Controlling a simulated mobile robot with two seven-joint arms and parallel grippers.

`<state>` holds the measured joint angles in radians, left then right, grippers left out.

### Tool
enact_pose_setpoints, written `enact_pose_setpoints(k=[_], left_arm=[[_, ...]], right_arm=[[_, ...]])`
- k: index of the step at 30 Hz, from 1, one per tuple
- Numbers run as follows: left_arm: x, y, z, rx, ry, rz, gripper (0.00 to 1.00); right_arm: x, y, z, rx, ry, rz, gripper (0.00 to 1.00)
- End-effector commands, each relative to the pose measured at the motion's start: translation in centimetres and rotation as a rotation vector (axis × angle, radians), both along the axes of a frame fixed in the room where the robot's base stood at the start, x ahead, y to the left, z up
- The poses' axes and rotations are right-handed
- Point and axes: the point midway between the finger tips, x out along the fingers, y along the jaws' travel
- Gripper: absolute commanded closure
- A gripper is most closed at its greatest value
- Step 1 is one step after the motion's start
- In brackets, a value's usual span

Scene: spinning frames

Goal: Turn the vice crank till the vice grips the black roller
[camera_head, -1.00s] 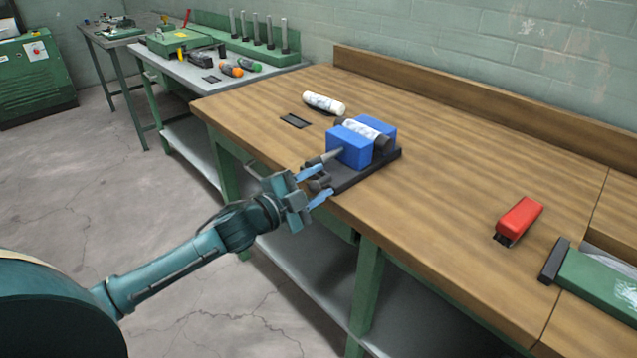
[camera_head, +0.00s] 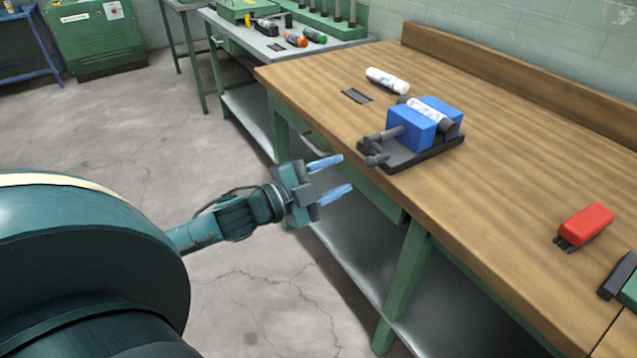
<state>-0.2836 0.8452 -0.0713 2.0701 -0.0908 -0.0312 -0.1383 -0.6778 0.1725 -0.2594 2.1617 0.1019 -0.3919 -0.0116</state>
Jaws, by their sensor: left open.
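The vice has two blue jaws (camera_head: 412,128) on a dark base (camera_head: 428,155) near the bench's front edge. Its dark crank (camera_head: 376,160) with a round knob sticks out toward the front left, at the end of a grey screw. A roller (camera_head: 429,112) with dark ends and a white, patterned middle lies between the jaws. I cannot tell whether both jaws touch it. My left gripper (camera_head: 346,173) is open and empty, with blue fingers pointing right. It is off the bench's front edge, just left of and below the crank in the picture, apart from it. My right gripper is not in view.
A white cylinder (camera_head: 387,80) and a small dark plate (camera_head: 356,96) lie behind the vice on the wooden bench (camera_head: 500,150). A red tool (camera_head: 585,226) lies at the right. The bench between it and the vice is clear.

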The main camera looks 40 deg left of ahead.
Motion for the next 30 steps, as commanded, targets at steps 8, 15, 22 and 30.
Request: enact_pose_setpoints(k=[8, 15, 22, 30], left_arm=[[-2.6, 1.1, 0.0, 0.0, 0.002, 0.0, 0.57], [-3.0, 1.3, 0.1, 0.001, 0.0, 0.0, 0.57], [-3.0, 1.3, 0.0, 0.001, 0.0, 0.001, 0.57], [-3.0, 1.3, 0.0, 0.0, 0.0, 0.001, 0.57]], right_arm=[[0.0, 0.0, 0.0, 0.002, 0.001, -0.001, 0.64], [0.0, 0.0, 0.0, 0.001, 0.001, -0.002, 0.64], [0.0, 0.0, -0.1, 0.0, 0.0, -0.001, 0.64], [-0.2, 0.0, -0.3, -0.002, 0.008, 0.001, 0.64]])
